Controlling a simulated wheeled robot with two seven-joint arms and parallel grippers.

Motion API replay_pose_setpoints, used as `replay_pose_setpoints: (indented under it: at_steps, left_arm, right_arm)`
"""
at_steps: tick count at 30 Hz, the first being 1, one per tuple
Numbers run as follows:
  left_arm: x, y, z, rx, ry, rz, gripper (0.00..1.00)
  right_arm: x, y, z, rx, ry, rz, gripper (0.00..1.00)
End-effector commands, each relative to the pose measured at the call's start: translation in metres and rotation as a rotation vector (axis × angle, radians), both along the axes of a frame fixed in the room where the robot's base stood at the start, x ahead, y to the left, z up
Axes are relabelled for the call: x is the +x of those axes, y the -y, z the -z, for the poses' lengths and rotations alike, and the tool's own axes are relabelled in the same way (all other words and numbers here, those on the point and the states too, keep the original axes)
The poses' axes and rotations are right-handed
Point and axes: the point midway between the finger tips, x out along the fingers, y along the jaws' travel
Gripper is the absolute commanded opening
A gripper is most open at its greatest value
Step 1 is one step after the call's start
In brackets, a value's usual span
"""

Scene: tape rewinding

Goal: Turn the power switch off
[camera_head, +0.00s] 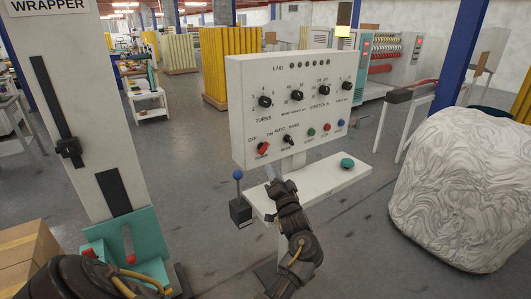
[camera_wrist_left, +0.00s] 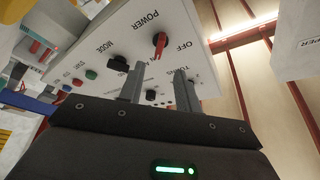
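The control panel (camera_head: 290,105) is a white upright box with several knobs. Its red power switch (camera_head: 263,149) sits at the lower left, under the OFF and ON labels. My left gripper (camera_head: 271,174) is just below and in front of it, at the panel's lower edge. In the left wrist view, the power switch (camera_wrist_left: 159,46) lies a little beyond the gap between my left gripper's fingertips (camera_wrist_left: 160,72). The fingers are apart and empty, and do not appear to touch the switch. Which label the switch points at is hard to tell. My right gripper is not in view.
A mode selector (camera_head: 288,139) and several coloured buttons (camera_head: 326,127) sit right of the switch. A white shelf (camera_head: 315,186) with a green button (camera_head: 347,163) juts out below the panel. A blue-knobbed lever (camera_head: 238,190) stands left. A wrapped bundle (camera_head: 465,190) fills the right.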

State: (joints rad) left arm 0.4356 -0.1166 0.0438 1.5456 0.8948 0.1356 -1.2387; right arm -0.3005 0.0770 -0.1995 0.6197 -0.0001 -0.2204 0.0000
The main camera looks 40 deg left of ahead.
Motion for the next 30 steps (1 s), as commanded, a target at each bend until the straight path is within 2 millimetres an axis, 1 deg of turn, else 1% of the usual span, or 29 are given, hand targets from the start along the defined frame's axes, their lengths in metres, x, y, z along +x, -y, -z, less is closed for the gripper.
replay_pose_setpoints:
  at_steps: [5,13,18,23,30]
  left_arm:
    - [0.011,-0.018,-0.009,0.000,0.001,0.001,0.34]
    - [0.038,-0.059,-0.023,-0.001,0.001,0.002,0.34]
    - [0.050,-0.077,-0.027,-0.003,0.000,0.002,0.34]
    - [0.055,-0.084,-0.029,-0.005,0.001,0.005,0.34]
    - [0.056,-0.085,-0.029,-0.005,0.001,0.005,0.34]
  right_arm:
    - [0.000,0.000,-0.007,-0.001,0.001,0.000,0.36]
    - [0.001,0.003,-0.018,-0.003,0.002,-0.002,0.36]
    - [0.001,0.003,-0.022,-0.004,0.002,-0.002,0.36]
    - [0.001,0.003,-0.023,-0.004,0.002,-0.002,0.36]
    - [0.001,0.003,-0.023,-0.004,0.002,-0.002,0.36]
